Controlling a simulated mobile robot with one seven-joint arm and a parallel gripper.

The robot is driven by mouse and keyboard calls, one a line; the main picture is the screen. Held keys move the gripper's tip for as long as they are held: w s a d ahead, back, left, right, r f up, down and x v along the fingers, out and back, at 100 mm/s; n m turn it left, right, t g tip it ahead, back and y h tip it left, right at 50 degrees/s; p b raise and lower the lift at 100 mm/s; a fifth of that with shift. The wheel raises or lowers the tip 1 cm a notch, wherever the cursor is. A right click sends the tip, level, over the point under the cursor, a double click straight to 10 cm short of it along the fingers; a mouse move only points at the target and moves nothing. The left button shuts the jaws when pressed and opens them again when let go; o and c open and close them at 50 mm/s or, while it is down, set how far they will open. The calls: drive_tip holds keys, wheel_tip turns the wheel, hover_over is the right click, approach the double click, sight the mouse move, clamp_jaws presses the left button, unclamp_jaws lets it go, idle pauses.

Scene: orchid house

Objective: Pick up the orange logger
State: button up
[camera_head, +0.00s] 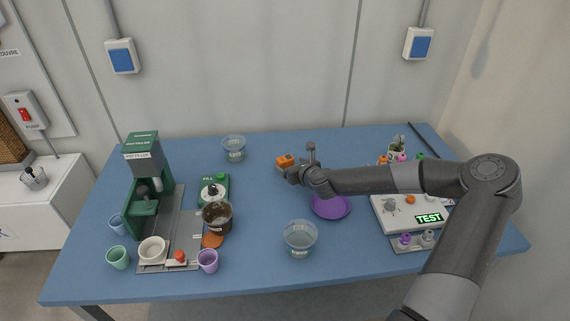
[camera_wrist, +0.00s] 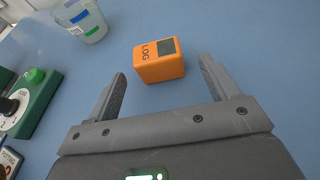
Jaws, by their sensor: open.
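The orange logger (camera_wrist: 158,62) is a small orange box marked LOG with a dark panel on its top. It sits on the blue table and also shows in the head view (camera_head: 285,160), near the table's middle toward the back. My gripper (camera_wrist: 162,80) is open and empty. Its two fingers point toward the logger, which lies ahead and roughly between their lines. I see no contact. In the head view my gripper (camera_head: 292,172) is right beside the logger and partly blocks its near side.
A clear cup (camera_head: 234,149) stands behind left of the logger. A green device (camera_head: 222,183) and a dark-filled pot (camera_head: 217,217) are to the left. A purple saucer (camera_head: 331,207) lies under my arm, and another clear cup (camera_head: 299,238) is at the front. Blue table (camera_head: 262,205) is bare between them.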

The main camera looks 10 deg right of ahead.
sight(287, 163)
drive_tip(key=shift+x, duration=2.6)
drive_tip(key=shift+s+a, duration=0.1)
drive_tip(key=shift+c, duration=0.4)
drive_tip(key=c, duration=1)
